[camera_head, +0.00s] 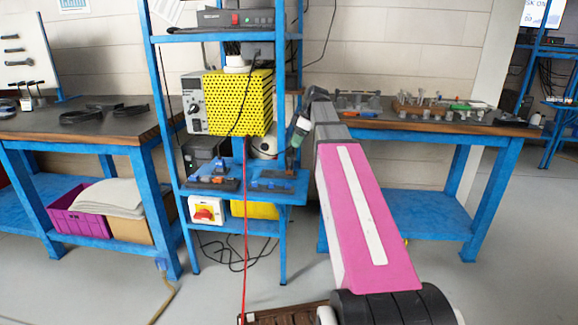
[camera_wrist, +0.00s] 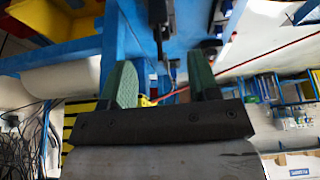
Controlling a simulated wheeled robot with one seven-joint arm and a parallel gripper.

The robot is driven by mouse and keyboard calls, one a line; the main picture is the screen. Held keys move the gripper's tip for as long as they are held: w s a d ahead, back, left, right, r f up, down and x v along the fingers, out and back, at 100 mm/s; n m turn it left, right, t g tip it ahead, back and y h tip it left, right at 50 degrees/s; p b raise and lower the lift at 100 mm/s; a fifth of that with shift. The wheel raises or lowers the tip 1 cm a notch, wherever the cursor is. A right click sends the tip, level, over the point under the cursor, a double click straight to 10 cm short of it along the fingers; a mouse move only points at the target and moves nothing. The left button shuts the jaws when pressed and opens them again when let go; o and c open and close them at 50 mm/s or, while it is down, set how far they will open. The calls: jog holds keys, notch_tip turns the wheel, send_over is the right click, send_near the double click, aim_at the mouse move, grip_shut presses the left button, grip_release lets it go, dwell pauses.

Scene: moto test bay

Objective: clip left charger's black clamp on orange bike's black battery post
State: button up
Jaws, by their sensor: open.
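My gripper (camera_wrist: 163,80) is open in the wrist view, with its two green fingers apart and nothing clearly held between them. A dark, narrow clamp-like thing (camera_wrist: 158,22) shows beyond the fingertips; I cannot tell if it is the black clamp. In the head view, a yellow perforated box with a grey dial panel (camera_head: 238,103) stands on the blue rack, and a thin red cable (camera_head: 245,240) hangs down in front of it. A grey device (camera_head: 235,18) sits higher up. I cannot tell which is the left charger. No orange bike or battery post can be made out.
The blue rack's low shelf (camera_head: 290,196) carries dark and blue items. A left workbench (camera_head: 90,125) and a right workbench (camera_head: 390,122) with tools flank the rack. A yellow bin (camera_wrist: 50,18) shows in the wrist view. Black cables lie on the floor under the rack.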

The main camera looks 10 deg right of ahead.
aim_at(290, 156)
jog(key=shift+x, duration=2.35)
jog(key=shift+f, duration=0.15)
jog(key=shift+x, duration=2.5)
jog(key=c, duration=1)
